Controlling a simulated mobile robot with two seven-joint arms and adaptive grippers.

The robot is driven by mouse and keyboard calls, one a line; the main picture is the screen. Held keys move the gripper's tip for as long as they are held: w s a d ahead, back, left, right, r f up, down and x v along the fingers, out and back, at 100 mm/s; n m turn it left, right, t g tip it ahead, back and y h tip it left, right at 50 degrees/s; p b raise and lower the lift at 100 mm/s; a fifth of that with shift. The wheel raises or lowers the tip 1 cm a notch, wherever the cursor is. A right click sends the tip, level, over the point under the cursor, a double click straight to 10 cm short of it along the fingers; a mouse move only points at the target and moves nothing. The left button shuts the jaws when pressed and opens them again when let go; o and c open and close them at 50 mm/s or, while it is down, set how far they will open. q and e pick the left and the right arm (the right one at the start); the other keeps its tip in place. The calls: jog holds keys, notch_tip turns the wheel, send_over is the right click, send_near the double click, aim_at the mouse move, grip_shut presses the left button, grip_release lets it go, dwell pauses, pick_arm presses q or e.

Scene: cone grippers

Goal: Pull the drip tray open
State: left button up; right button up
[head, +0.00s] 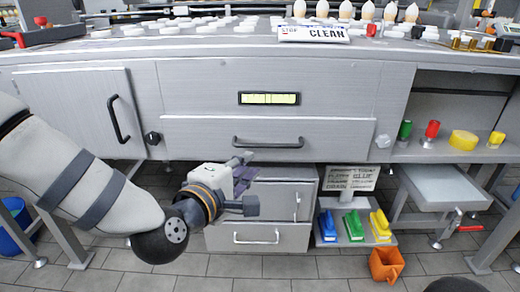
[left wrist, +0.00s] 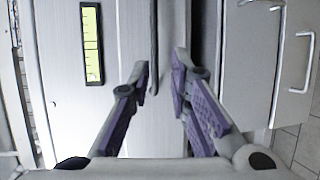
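The wide grey front panel (head: 340,135) below the lit display looks like the drip tray; it sits flush with the machine. Its dark bar handle (head: 282,142) shows in the head view. In the left wrist view, the handle (left wrist: 154,45) runs down between the fingertips of my left gripper (left wrist: 160,68). The purple-padded fingers are apart, with nothing held. In the head view my left gripper (head: 246,182) is below and left of the handle's middle. I cannot tell whether it touches the handle. My right gripper is not in view.
A grey cabinet (head: 255,212) with pale handles stands just below my left gripper. A left door (head: 85,95) has a black handle. Colored brushes (head: 352,224) and an orange bucket (head: 385,263) are at lower right. Bare tiled floor shows in front.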

aim_at(267, 147)
pick_arm(q)
jog(key=b+x, duration=0.1)
jog(key=x, duration=0.2)
jog(key=b+x, duration=0.1)
jog(key=x, duration=0.3)
jog(key=b+x, duration=0.1)
jog(key=x, duration=0.3)
jog(key=shift+w+d+r, duration=0.2)
jog(key=shift+d+r, duration=0.05)
jog(key=shift+w, duration=0.1)
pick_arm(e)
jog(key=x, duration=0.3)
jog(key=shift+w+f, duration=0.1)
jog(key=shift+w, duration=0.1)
pick_arm(q)
grip_shut()
